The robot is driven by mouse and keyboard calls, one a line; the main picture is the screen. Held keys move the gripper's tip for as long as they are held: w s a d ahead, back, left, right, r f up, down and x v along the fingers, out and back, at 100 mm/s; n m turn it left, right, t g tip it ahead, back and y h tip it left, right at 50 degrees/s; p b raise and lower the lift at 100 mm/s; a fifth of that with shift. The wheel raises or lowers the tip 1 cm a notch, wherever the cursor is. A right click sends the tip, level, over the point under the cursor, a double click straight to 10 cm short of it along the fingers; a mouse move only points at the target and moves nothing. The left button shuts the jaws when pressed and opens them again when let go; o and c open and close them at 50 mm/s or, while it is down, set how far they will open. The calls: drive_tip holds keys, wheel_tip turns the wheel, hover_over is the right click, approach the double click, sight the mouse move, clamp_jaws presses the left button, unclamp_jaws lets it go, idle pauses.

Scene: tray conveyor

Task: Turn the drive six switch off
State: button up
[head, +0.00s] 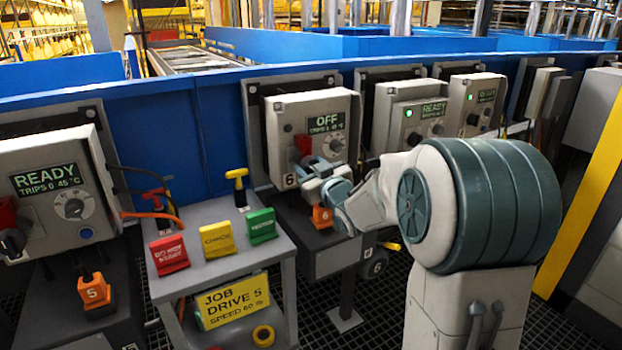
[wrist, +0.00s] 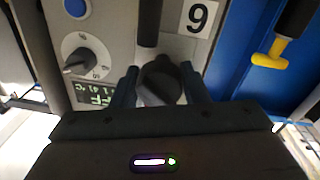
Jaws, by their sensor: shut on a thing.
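The drive six box (head: 283,125), a light grey cabinet labelled 6, stands at the middle of the head view. Its screen (head: 326,123) reads OFF. My gripper (head: 313,170) is at the lower left of its face, shut on the drive six switch. In the wrist view the dark switch handle (wrist: 160,80) sits between the two fingers of my gripper (wrist: 160,90). A red part of the switch (head: 303,144) shows above my gripper in the head view. The handle's lower part is hidden by my gripper there. A dial (head: 333,145) is beside it.
The drive 5 box (head: 45,180) at left reads READY. Two more boxes (head: 415,115) at right have green lamps. A side table (head: 235,255) holds red, yellow and green tags and a yellow job sign (head: 232,301). An orange block marked 6 (head: 322,216) hangs below my gripper.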

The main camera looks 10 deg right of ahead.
drive_tip(key=shift+d, duration=0.1)
drive_tip(key=o, duration=1)
drive_tip(key=shift+c, duration=0.2)
drive_tip(key=shift+s, duration=0.15)
drive_tip(key=p+v, duration=0.2)
drive_tip(key=v, duration=1.1)
drive_tip(key=shift+s, duration=0.25)
drive_tip(key=shift+d, duration=0.1)
